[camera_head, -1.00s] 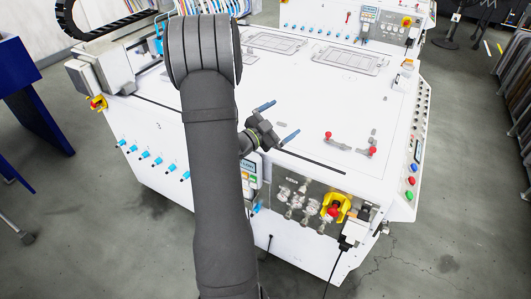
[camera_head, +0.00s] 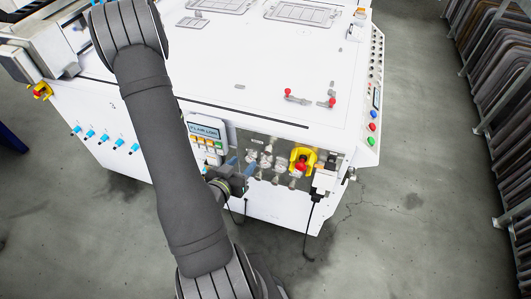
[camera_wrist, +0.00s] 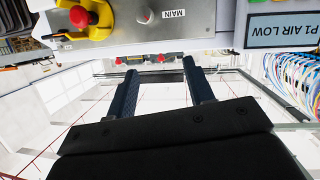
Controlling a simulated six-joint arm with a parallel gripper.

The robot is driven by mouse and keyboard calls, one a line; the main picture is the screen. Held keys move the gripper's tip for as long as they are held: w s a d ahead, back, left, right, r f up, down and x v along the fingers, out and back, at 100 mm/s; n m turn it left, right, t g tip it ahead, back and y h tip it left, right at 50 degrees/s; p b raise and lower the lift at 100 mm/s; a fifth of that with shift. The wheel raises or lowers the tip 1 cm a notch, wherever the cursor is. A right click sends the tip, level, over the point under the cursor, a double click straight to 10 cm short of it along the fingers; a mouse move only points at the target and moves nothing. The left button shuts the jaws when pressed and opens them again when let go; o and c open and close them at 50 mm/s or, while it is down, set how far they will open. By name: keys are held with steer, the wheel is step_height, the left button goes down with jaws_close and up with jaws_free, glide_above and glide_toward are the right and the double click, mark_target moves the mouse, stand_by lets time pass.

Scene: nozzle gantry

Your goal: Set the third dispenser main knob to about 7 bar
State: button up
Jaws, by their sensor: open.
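A recessed grey panel on the front of the white machine carries several small pale metal knobs or fittings (camera_head: 265,158), too small to tell apart. In the wrist view, a plate with a MAIN label (camera_wrist: 173,14) shows at the top, with a small metallic knob (camera_wrist: 144,15) beside it. I cannot tell whether this is the third dispenser main knob, and no pressure reading is legible. My gripper (camera_head: 241,166) is at the left end of the panel in the head view. In the wrist view my gripper (camera_wrist: 160,82) has its blue fingers apart, with nothing held between them.
A red emergency button (camera_head: 301,166) on a yellow mount sits right of the knobs; the red button (camera_wrist: 80,16) also shows in the wrist view. A display (camera_head: 204,131) with buttons, reading P1 AIR LOW, is left of the panel. Floor in front is clear.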

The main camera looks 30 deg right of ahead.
steer(key=n+y, duration=0.1)
steer(key=n, duration=0.1)
glide_toward(267, 152)
steer(key=x, duration=0.9)
steer(key=shift+w+d, duration=0.15)
steer(key=shift+w, duration=0.05)
steer(key=c, duration=1)
steer(key=shift+m, duration=0.3)
